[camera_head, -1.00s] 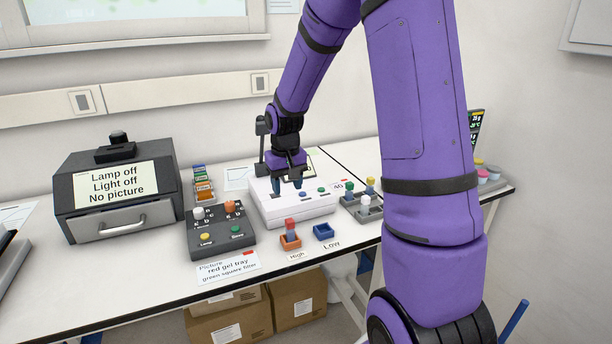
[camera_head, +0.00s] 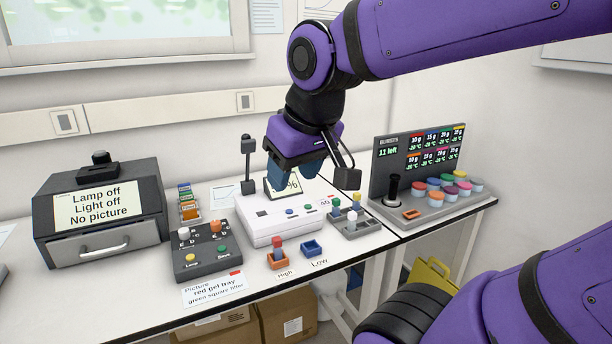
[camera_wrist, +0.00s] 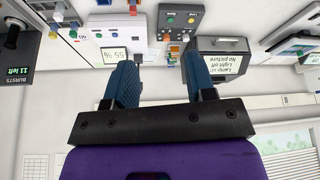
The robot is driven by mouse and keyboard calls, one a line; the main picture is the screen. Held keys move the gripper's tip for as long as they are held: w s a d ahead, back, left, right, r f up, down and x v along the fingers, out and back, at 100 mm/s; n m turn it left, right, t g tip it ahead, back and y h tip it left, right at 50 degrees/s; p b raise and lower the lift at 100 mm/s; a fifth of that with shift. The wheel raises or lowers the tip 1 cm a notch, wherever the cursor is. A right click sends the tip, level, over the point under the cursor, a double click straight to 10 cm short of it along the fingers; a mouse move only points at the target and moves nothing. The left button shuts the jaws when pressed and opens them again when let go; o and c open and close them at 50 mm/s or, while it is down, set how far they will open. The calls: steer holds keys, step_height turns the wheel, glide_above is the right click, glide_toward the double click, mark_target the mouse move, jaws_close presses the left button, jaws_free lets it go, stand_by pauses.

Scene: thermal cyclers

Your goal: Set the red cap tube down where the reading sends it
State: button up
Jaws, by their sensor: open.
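The red cap tube (camera_head: 277,242) stands upright in the orange holder (camera_head: 278,261), behind a card marked High (camera_head: 285,274). The blue holder (camera_head: 311,248) to its right looks empty and has a card marked Low (camera_head: 320,263). The white instrument (camera_head: 270,219) stands behind them. Its display (camera_head: 294,185) is partly hidden by my gripper in the head view; in the wrist view the display (camera_wrist: 114,55) is upside down and appears to read 55 %. My gripper (camera_head: 297,174) is open and empty above the instrument, apart from the tube. Its spread fingers show in the wrist view (camera_wrist: 158,62).
A grey rack (camera_head: 357,228) with several capped tubes stands right of the instrument, near a card marked 40 (camera_head: 325,203). A dark button box (camera_head: 200,262) and an imager (camera_head: 100,220) are left. A console (camera_head: 420,170) with coloured pots is right.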

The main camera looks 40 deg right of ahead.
steer(key=shift+s+a+r, duration=0.1)
steer(key=shift+s+a, duration=0.05)
steer(key=shift+s, duration=0.75)
steer(key=shift+s+a+r, duration=0.1)
steer(key=shift+s+a, duration=0.05)
steer(key=shift+s, duration=0.7)
